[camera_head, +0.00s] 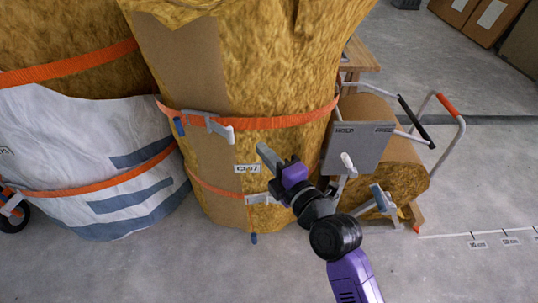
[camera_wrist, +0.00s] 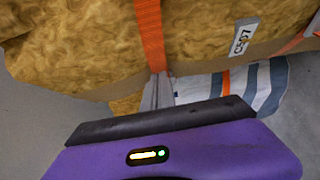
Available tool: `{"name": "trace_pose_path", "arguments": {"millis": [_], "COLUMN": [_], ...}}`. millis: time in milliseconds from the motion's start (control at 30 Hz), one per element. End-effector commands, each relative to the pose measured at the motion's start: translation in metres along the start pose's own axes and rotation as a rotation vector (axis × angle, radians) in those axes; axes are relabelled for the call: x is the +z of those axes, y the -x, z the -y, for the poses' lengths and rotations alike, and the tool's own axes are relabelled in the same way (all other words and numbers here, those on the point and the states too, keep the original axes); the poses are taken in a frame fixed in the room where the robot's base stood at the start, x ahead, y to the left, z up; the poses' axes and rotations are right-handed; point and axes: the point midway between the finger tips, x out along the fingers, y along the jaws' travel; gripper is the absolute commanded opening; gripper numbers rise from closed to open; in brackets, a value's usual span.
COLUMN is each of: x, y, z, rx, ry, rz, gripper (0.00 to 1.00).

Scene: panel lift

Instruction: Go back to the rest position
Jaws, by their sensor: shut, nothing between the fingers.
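My gripper (camera_head: 264,152) is in front of the large golden wool-like bale (camera_head: 275,70), its fingers pointing up and left near the label C507 (camera_head: 247,169). In the wrist view, my gripper (camera_wrist: 158,88) shows two grey fingers close together, with nothing between them. An orange strap (camera_wrist: 149,35) runs down behind the fingertips in that view; whether they touch it I cannot tell. My purple and black arm reaches in from the lower right of the head view.
A grey box (camera_head: 357,135) marked HOLD and FREE, with a pale lever (camera_head: 348,162), stands right of the bale. A tubular handle (camera_head: 449,125) is beyond it. A white-wrapped bale (camera_head: 75,150) stands left. Orange straps (camera_head: 265,123) with buckles circle the bale. Floor is clear at lower left.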

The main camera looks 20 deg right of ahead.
Motion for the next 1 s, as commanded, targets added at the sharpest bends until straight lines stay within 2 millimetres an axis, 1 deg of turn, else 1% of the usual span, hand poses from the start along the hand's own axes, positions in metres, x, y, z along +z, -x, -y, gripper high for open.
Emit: {"name": "trace_pose_path", "arguments": {"millis": [67, 167, 667, 733, 867, 967, 1000], "x": [0.005, 0.008, 0.008, 0.008, 0.012, 0.019, 0.021], "y": [0.002, 0.004, 0.004, 0.004, 0.004, 0.006, 0.009], "z": [0.001, 0.0, 0.0, 0.0, -0.004, -0.023, -0.029], "rx": [-0.001, 0.0, 0.0, 0.0, 0.018, 0.073, 0.098], "ry": [-0.001, -0.001, -0.002, -0.022, -0.149, -0.308, -0.377], "rz": [0.0, -0.001, -0.001, -0.001, 0.012, 0.037, 0.046], "gripper": [0.0, 0.0, 0.0, 0.0, 0.0, 0.0, 0.0]}}
